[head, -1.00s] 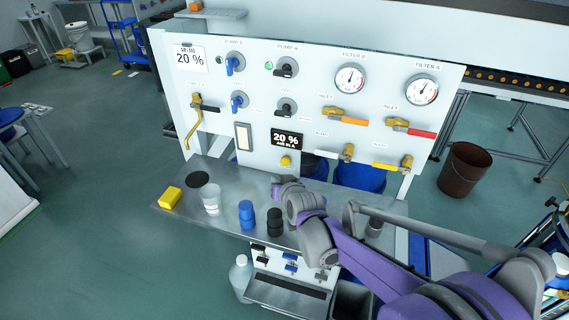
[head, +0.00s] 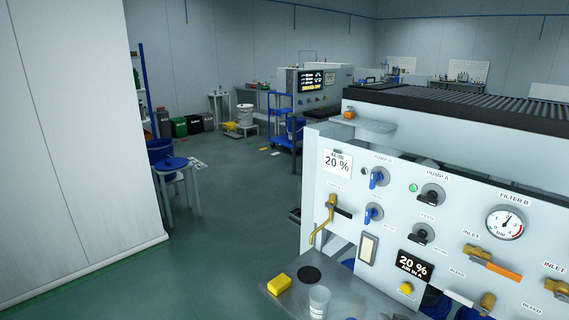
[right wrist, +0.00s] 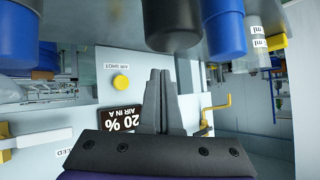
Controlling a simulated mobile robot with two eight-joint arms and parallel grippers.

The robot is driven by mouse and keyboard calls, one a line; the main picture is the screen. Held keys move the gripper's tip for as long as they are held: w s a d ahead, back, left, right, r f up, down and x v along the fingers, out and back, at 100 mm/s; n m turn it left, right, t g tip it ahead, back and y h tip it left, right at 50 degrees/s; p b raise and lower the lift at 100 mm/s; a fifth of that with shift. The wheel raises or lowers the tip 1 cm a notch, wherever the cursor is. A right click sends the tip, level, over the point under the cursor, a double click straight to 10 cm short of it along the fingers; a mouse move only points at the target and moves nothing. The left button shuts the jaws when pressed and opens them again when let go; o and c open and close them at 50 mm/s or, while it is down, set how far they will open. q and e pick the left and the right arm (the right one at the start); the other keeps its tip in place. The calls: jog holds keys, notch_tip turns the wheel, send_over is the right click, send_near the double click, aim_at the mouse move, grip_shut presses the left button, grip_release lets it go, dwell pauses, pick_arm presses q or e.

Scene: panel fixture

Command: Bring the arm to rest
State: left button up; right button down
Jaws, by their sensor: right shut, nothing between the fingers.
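My right gripper (right wrist: 161,78) shows in the right wrist view with its two fingers together and nothing between them. It is in front of the panel, near the yellow button (right wrist: 121,82) and the "20 % AIR IN A" display (right wrist: 118,118). That view is upside down. A black cylinder (right wrist: 170,25) and a blue one (right wrist: 223,28) are close to the fingers, apart from them. My left gripper is not in view.
The steel shelf (head: 345,296) below the panel holds a yellow block (head: 279,284), a black disc (head: 310,274) and a clear cup (head: 319,301). A brass lever (head: 320,226) sticks out of the panel. A white wall (head: 75,140) stands at the left. Open floor lies between.

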pick_arm(q)
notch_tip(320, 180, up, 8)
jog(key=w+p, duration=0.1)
jog(key=p, duration=0.5)
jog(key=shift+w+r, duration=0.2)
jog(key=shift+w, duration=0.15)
pick_arm(e)
jog(key=s+a+r+n+g+y, duration=0.1)
jog(key=s+a, duration=0.4)
jog(key=s, duration=0.6)
jog(key=s+a+r+n+g, duration=0.1)
jog(key=s+a+n+g, duration=0.2)
jog(key=s, duration=0.9)
jog(key=shift+a+g+y, duration=0.4)
jog(key=shift+a+g, duration=0.3)
jog(key=shift+a, duration=0.35)
